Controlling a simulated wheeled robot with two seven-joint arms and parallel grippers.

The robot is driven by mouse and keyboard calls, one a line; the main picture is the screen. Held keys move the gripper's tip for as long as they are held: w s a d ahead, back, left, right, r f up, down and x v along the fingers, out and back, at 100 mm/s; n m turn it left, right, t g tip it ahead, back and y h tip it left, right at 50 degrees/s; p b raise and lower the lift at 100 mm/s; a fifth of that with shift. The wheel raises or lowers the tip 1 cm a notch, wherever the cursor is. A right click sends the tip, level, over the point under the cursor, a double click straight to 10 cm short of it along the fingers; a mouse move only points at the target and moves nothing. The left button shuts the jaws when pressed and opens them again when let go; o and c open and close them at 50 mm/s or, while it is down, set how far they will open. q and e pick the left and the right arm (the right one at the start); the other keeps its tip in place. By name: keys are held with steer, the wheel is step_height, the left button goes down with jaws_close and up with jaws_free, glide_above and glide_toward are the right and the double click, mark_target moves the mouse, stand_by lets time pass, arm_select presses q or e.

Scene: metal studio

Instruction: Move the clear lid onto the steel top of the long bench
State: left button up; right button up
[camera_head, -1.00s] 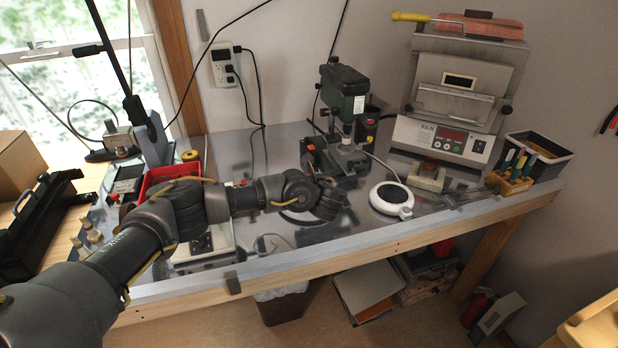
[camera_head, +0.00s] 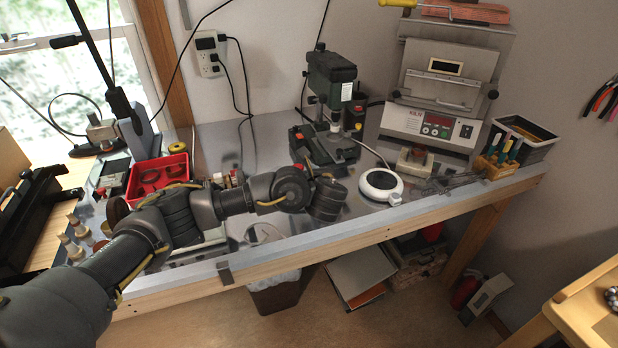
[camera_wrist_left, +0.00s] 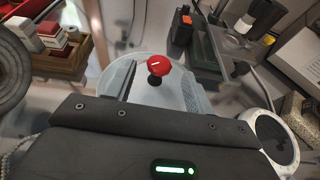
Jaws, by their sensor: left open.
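The clear lid shows in the left wrist view as a pale see-through disc with a red knob (camera_wrist_left: 159,67) on a dark stem. My left gripper (camera_wrist_left: 158,76) is open, with one grey finger on each side of the knob. I see no finger closed on it. In the head view my left arm reaches over the long bench's steel top (camera_head: 235,146), and its wrist hides the fingers and most of what lies below. I cannot tell how the lid rests. My right gripper is not in view.
A white ring-shaped device (camera_head: 381,185) stands to the right of my wrist, with a green drill press (camera_head: 328,85) behind. A kiln (camera_head: 435,100) and a tool holder (camera_head: 497,164) stand further right. A red tray (camera_head: 160,172) is at left. Some steel is bare at the back left.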

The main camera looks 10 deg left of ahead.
arm_select(q)
steer(key=v, duration=0.5)
steer(key=shift+s+d+r, duration=0.1)
steer(key=shift+s+d, duration=0.05)
steer(key=shift+s, duration=0.1)
steer(key=shift+d, duration=0.1)
